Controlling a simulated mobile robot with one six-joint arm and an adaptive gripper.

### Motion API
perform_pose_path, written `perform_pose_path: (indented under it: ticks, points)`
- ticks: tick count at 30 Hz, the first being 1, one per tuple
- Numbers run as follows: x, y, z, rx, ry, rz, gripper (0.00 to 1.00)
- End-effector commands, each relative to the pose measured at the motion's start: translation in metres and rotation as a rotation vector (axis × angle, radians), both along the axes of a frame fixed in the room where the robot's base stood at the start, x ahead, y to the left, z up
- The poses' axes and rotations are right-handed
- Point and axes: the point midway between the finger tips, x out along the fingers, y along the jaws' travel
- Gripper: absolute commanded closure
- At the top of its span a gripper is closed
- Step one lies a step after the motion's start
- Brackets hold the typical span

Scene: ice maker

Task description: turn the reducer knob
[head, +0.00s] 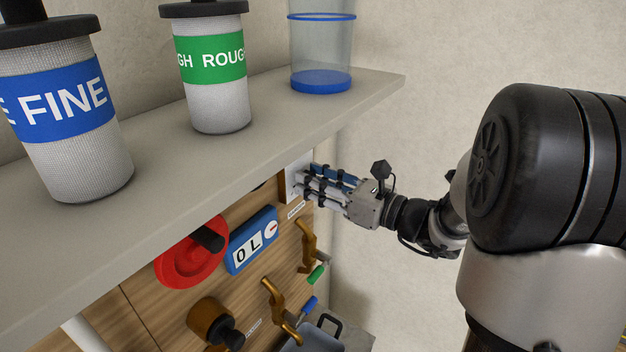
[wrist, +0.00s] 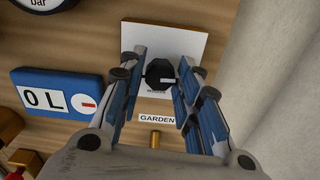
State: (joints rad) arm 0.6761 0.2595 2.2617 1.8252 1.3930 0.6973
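The black faceted knob (wrist: 160,75), with a light pointer mark, sits on a white square plate (wrist: 190,40) on the wooden panel. The small print under it is too small to read. My gripper (wrist: 158,84) is open, with one blue-padded finger left of the knob and one right of it. Gaps show between the knob and both fingers. I cannot tell how far the fingertips reach along the knob. In the head view my gripper (head: 306,182) points at the white plate (head: 294,167) under the shelf's right end, and the knob is hidden.
The shelf (head: 260,120) is just above my gripper and carries FINE (head: 62,100) and ROUGH (head: 211,62) filters and a clear cup (head: 320,50). A blue 0 L meter (head: 251,240), red wheel (head: 190,255) and brass taps (head: 305,245) are near. A wall (wrist: 275,90) stands to the right.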

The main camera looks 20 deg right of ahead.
Motion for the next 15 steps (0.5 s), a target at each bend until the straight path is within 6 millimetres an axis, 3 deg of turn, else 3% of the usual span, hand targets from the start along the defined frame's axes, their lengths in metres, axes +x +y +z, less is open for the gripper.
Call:
perform_pose_path:
  ticks: [9, 15]
  points:
    - [-0.0001, -0.0001, 0.0000, 0.000, 0.000, 0.000, 0.92]
    - [-0.0001, 0.0000, -0.0013, -0.023, -0.015, 0.000, 0.92]
